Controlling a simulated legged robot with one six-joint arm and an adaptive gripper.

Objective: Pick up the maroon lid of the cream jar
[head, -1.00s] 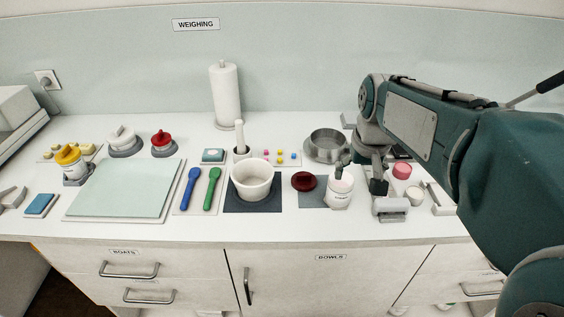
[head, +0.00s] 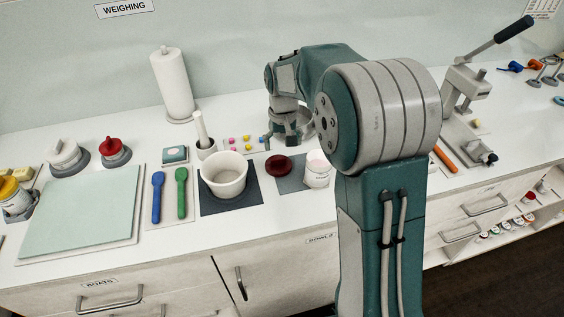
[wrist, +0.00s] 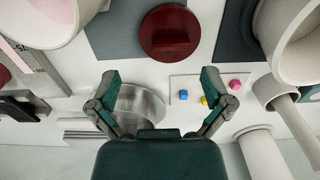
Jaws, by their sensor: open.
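The maroon lid (head: 279,166) lies on the grey mat to the right of the white bowl. In the wrist view the lid (wrist: 169,34) is a round disc with a raised bar grip, at the top centre. The white cream jar (head: 318,170) stands just right of the lid; part of it shows at the wrist view's top left (wrist: 52,22). My gripper (head: 290,138) is behind the lid, apart from it. In the wrist view my gripper (wrist: 158,76) is open and empty, its fingertips pointing toward the lid with a gap between.
The white bowl (head: 224,175) stands left of the lid. The mortar with pestle (head: 205,149) and a card with coloured cubes (wrist: 212,90) are near my gripper. A round metal dish (wrist: 142,106) lies below my fingers. A lever press (head: 466,100) stands at right.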

